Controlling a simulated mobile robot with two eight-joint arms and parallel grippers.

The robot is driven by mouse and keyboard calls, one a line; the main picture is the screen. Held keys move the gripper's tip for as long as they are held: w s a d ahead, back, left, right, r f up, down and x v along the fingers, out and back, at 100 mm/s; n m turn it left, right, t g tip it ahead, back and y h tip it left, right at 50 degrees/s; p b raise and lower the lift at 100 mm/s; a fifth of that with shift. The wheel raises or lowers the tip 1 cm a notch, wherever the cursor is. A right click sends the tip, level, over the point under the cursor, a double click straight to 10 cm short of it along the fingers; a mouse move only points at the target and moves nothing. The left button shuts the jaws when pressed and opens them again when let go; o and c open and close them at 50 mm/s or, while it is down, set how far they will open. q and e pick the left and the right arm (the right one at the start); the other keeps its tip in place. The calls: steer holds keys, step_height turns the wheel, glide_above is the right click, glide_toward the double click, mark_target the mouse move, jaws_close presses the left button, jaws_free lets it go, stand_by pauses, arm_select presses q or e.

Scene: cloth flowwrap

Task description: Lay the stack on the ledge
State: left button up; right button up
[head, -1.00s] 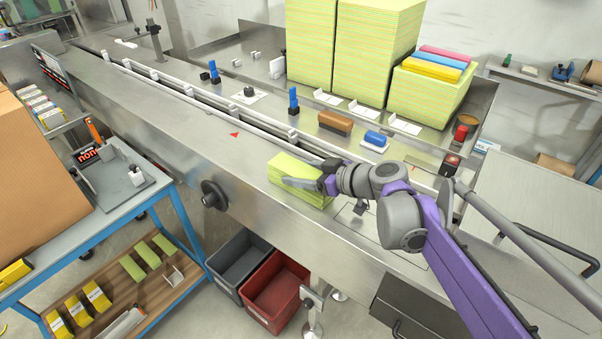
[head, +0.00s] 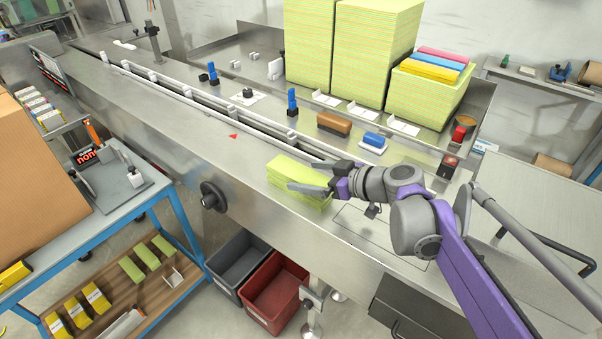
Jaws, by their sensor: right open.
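A small yellow-green stack of cloths (head: 285,178) lies flat on the steel ledge (head: 235,172) at the front of the machine, to the left of my right gripper. My right gripper (head: 300,175) is open, with its fingers pointing left. One finger passes over the far side of the stack and the other shows near its front side. I cannot tell whether the fingers touch the stack. My left gripper is not in view.
A white guide rail with a channel (head: 200,97) runs behind the ledge. Tall cloth stacks (head: 375,50), a brown brush (head: 334,123) and a blue block (head: 373,139) stand behind. Grey (head: 240,262) and red (head: 275,290) bins are below. The ledge left of the stack is clear.

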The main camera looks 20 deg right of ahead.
steer(key=p+v, duration=0.1)
steer(key=v, duration=0.8)
steer(key=shift+f, duration=0.1)
stand_by(1.2)
